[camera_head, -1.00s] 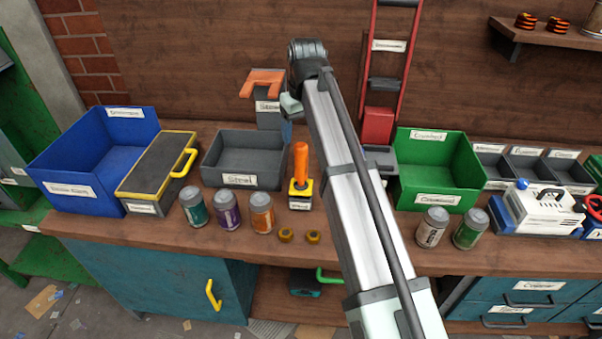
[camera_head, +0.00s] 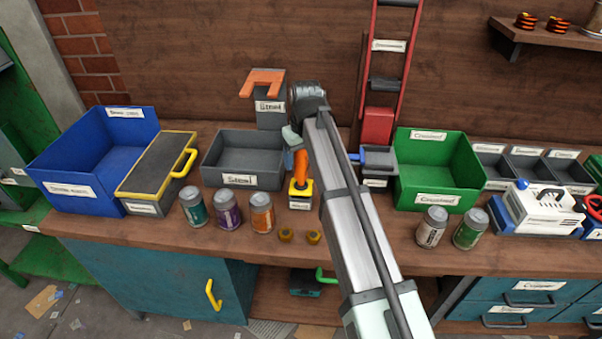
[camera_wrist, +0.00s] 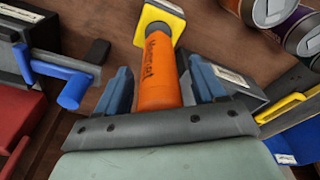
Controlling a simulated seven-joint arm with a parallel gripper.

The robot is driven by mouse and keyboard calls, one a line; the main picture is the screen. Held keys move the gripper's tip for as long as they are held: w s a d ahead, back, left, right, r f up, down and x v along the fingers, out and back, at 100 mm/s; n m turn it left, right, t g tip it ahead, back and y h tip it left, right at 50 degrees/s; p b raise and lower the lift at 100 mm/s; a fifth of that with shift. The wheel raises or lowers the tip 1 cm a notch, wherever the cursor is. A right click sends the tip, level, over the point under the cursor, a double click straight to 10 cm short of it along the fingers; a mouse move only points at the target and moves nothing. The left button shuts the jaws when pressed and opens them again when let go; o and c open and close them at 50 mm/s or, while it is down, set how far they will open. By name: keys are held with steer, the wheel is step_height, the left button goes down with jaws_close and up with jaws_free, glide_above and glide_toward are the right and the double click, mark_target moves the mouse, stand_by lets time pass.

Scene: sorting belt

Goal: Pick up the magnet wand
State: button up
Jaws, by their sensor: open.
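The magnet wand (camera_head: 301,181) stands upright on the bench, with an orange handle and a yellow and black base. In the wrist view its orange handle (camera_wrist: 159,75) lies between the two blue fingers of my gripper (camera_wrist: 160,88), and its yellow base (camera_wrist: 160,17) shows beyond. The fingers are open, with a gap visible on each side of the handle. In the head view my arm hides part of the handle's top, and my fingers are mostly hidden there.
A grey bin (camera_head: 243,160) stands behind and left of the wand. Several cans, including an orange one (camera_head: 261,213), stand to its left. Two small brass pieces (camera_head: 299,236) lie in front. A green bin (camera_head: 437,170) is at right, beside a small blue-handled box (camera_head: 376,165).

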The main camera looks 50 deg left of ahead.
steer(key=shift+f, duration=0.1)
steer(key=shift+c, duration=0.3)
steer(key=c, duration=1.2)
